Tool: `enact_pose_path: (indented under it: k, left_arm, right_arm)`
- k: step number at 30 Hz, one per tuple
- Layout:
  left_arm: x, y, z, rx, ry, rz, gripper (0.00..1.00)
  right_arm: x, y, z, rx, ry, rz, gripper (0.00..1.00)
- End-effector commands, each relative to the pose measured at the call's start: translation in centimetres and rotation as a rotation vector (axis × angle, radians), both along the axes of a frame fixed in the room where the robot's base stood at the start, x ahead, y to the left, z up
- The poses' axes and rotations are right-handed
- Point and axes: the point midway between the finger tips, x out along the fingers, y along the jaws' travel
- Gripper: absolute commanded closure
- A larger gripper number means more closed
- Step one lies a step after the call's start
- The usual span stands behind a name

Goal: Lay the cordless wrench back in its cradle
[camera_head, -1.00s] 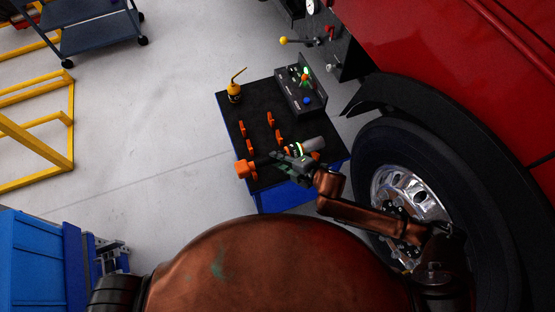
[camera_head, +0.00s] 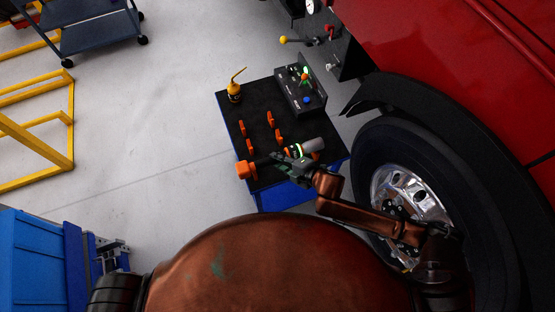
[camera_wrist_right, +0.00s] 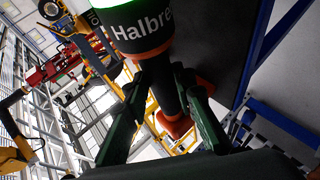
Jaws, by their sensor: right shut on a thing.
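The cordless wrench (camera_head: 314,146) has a grey body, a glowing green ring and an orange end (camera_head: 243,170). It lies crosswise over the near part of the black-topped cart. My right gripper (camera_head: 293,163) is shut on its middle. In the right wrist view the gripper's fingers (camera_wrist_right: 165,115) straddle the dark grip below the lettered, green-lit body (camera_wrist_right: 140,27). Several orange cradle prongs (camera_head: 278,137) stand on the cart top just beyond the wrench. Whether the wrench touches any prong or the cart top cannot be told. My left gripper is not in view.
The cart (camera_head: 228,104) also bears a yellow oil can (camera_head: 234,92) and a dark control box (camera_head: 301,92) with lit buttons at its far side. A large truck wheel (camera_head: 400,190) stands close on the right.

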Motion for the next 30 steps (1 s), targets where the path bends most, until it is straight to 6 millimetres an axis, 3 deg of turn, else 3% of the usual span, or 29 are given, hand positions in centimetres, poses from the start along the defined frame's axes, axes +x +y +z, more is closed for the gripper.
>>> enact_pose_path:
  k: [30]
  left_arm:
    - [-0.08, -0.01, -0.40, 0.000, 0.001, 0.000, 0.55]
  right_arm:
    - [0.10, 0.26, -0.78, 0.007, -0.007, 0.004, 1.00]
